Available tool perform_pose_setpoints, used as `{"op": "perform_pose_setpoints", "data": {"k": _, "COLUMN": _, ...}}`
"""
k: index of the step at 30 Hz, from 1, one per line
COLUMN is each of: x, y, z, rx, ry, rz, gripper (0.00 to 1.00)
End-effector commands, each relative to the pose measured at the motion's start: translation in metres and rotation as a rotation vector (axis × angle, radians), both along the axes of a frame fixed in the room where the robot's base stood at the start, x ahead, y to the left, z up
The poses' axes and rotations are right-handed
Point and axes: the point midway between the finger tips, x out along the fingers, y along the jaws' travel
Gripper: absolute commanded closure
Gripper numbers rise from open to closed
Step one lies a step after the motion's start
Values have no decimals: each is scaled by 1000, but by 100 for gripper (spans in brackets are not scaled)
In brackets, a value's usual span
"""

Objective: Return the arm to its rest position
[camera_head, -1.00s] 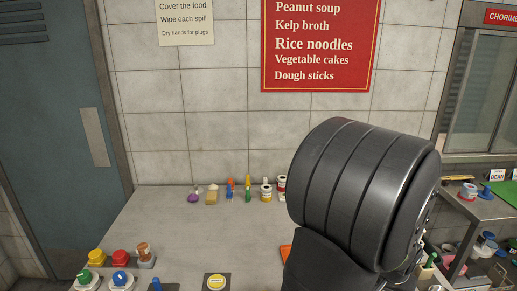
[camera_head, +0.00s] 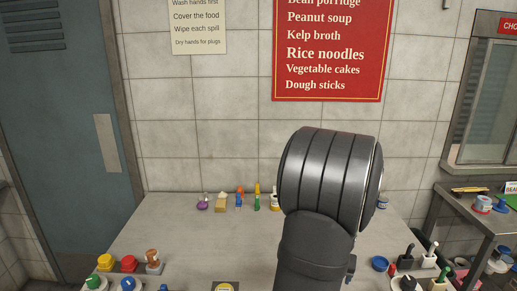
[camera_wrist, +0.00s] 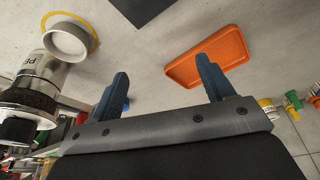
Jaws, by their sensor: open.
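My gripper (camera_wrist: 162,90) shows in the wrist view with its two blue fingers spread wide apart and nothing between them. It is above the grey counter (camera_wrist: 150,60). An orange tray (camera_wrist: 210,57) lies on the counter beyond the right finger, and it looks empty. In the head view my arm's dark, rounded link stands over the right middle of the counter (camera_head: 190,240), and it hides my gripper and the tray there.
Yellow (camera_head: 105,262) and red (camera_head: 129,263) items stand front left. A blue dish (camera_head: 380,264) is at right. A pale cup (camera_wrist: 68,41) is left of my gripper.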

Motion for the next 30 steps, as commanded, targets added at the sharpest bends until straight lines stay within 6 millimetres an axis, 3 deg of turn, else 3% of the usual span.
{"op": "perform_pose_setpoints", "data": {"k": 3, "x": 14, "y": 21, "z": -4, "rx": 0, "ry": 0, "rz": 42, "gripper": 26}}
{"op": "perform_pose_setpoints", "data": {"k": 10, "x": 31, "y": 48, "z": -10, "rx": -1, "ry": 0, "rz": 95, "gripper": 26}}
{"op": "perform_pose_setpoints", "data": {"k": 24, "x": 37, "y": 59, "z": -12, "rx": -1, "ry": -1, "rz": 114, "gripper": 26}}
{"op": "perform_pose_setpoints", "data": {"k": 28, "x": 37, "y": 59, "z": -12, "rx": -1, "ry": -1, "rz": 114, "gripper": 2}}
{"op": "perform_pose_setpoints", "data": {"k": 30, "x": 37, "y": 59, "z": -12, "rx": -1, "ry": -1, "rz": 113, "gripper": 0}}
